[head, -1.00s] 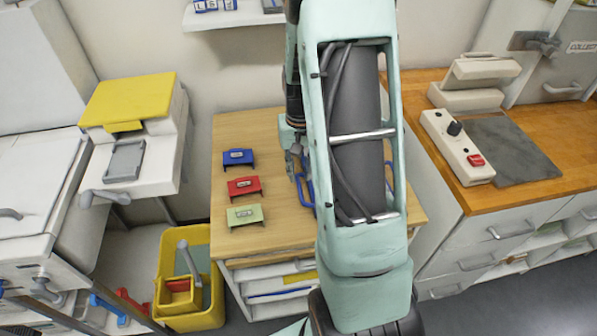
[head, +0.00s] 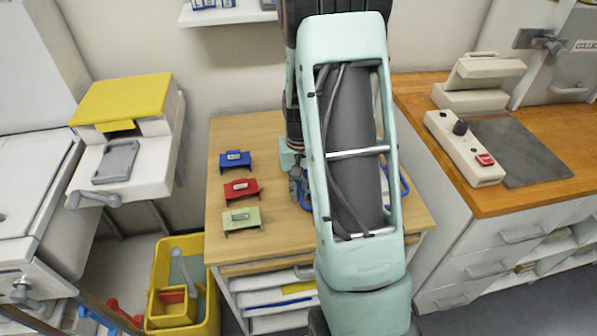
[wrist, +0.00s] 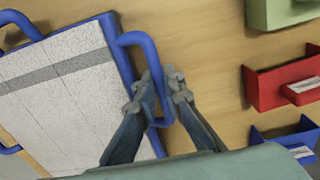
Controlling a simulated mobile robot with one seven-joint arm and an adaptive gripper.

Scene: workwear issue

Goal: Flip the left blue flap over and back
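A board with a blue edge lies on the wooden table. In the wrist view, its blue flap (wrist: 117,58) shows as a strip beside a white cloth-like sheet (wrist: 70,95) with a grey band. The flap's blue loop handle (wrist: 132,38) sticks out toward my gripper (wrist: 160,88). The two fingers are on either side of the handle's outer bar, close against it, and look shut on it. The flap looks flat. In the head view, my gripper (head: 297,180) is at the board's left side. My arm hides most of the board; a blue loop (head: 404,185) shows on its right.
Blue (head: 236,159), red (head: 241,188) and green (head: 241,219) small holders stand in a column on the table (head: 270,240), left of my gripper. A yellow bin (head: 205,316) stands on the floor at left. A wooden counter (head: 560,130) is at right.

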